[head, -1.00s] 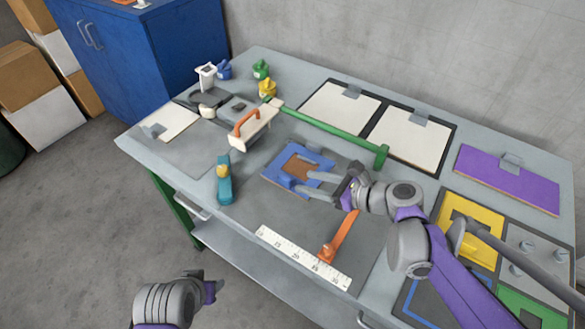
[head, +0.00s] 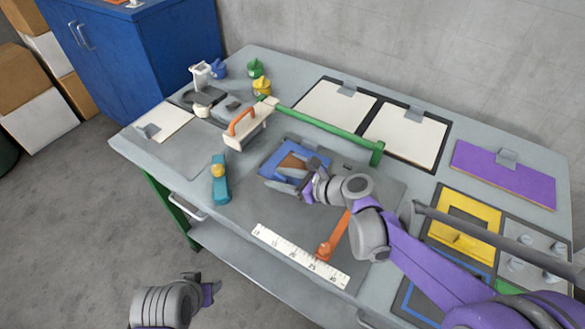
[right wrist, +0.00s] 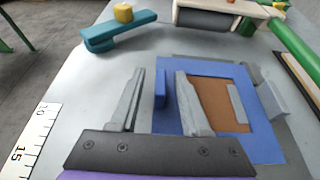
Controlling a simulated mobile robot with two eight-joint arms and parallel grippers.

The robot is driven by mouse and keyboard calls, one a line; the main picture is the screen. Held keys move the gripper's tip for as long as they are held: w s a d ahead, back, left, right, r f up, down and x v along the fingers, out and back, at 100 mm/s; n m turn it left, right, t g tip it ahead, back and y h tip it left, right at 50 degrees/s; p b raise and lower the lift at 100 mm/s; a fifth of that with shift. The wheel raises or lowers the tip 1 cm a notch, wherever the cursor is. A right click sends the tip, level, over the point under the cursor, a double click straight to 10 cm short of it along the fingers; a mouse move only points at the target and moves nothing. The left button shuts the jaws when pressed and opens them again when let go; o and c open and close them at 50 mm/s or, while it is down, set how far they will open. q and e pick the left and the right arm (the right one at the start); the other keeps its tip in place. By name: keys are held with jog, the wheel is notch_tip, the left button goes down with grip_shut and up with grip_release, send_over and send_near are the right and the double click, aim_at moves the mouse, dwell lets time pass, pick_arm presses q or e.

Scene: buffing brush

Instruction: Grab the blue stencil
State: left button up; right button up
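The blue stencil (head: 313,157) is a square blue frame around a brown centre, lying on the grey work mat of the table; it also shows in the right wrist view (right wrist: 262,150). My right gripper (head: 276,178) is low over the stencil's near left side. In the right wrist view my right gripper (right wrist: 160,73) is open, with a small upright blue tab of the stencil (right wrist: 161,88) between its fingers, gaps on both sides. The right finger overlaps the frame. My left gripper (head: 210,286) is off the table at the lower left, its opening unclear.
A teal tool with a yellow knob (head: 219,182) and an orange-handled brush (head: 247,126) lie left of the stencil. A white ruler (head: 298,256) and orange tool (head: 334,238) lie in front. A green bar (head: 325,130) runs behind.

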grip_shut()
